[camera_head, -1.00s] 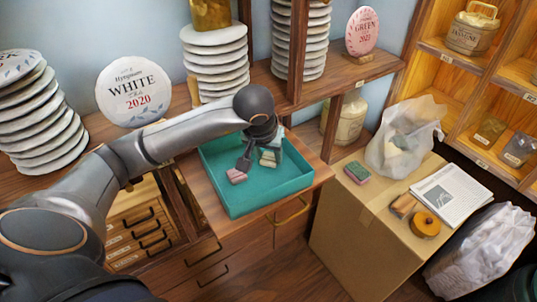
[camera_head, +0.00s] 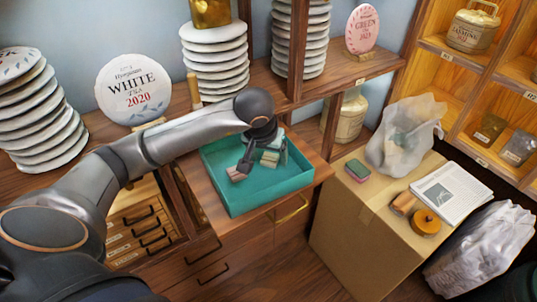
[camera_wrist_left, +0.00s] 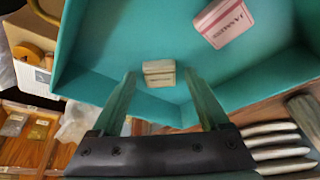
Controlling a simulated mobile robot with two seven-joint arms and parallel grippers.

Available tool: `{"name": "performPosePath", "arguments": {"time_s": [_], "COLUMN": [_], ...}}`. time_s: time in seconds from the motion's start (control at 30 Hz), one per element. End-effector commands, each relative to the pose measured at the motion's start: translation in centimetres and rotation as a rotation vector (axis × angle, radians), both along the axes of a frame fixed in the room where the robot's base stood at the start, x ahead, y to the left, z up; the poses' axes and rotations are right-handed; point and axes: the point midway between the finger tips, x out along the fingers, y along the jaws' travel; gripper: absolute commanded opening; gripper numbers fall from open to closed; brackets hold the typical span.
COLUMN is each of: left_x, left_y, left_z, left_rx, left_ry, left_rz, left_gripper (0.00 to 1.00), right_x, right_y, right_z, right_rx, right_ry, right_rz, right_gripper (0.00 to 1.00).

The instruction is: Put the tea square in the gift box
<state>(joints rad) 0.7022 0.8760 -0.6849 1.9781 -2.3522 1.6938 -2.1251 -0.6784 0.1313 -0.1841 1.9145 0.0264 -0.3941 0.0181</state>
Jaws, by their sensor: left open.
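The open teal box (camera_head: 240,205) sits on the wooden counter; I take it for the gift box. A pink tea square (camera_head: 236,174) lies inside at its left, and pale cream and green blocks (camera_head: 270,157) are at its right. My left gripper (camera_head: 262,165) is open, low over the box, and partly hides them. In the left wrist view, its fingers (camera_wrist_left: 162,82) stand either side of a small cream block (camera_wrist_left: 159,73), with no clear contact. A white-and-pink labelled square (camera_wrist_left: 222,22) lies farther off in the box. My right gripper is not in view.
A carton (camera_head: 345,225) at right carries a green-and-pink block (camera_head: 357,171), a plastic bag (camera_head: 402,140), a tape roll (camera_head: 425,222) and a paper (camera_head: 452,192). Stacked tea cakes (camera_head: 215,60) and a shelf post (camera_head: 297,50) stand behind the box.

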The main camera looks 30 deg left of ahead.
Motion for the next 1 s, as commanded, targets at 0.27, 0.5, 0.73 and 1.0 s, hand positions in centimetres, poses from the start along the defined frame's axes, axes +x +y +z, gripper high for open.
{"name": "performPosePath", "arguments": {"time_s": [0.27, 0.5, 0.73, 1.0], "left_x": [-1.0, -2.9, -4.1, -4.4], "left_y": [-0.3, -1.0, -1.3, -1.4], "left_z": [3.1, 8.1, 10.9, 11.4], "left_rx": [0.001, -0.001, 0.0, 0.0], "left_ry": [-0.006, -0.007, -0.002, 0.0], "left_rz": [-0.003, -0.001, 0.0, 0.001], "left_gripper": [0.78, 0.78, 0.78, 0.78], "right_x": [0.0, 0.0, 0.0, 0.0], "right_y": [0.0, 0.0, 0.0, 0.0], "right_z": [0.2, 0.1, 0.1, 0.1], "right_rx": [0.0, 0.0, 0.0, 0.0], "right_ry": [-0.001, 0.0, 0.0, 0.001], "right_rz": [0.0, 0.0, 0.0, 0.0], "right_gripper": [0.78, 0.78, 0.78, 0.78]}}
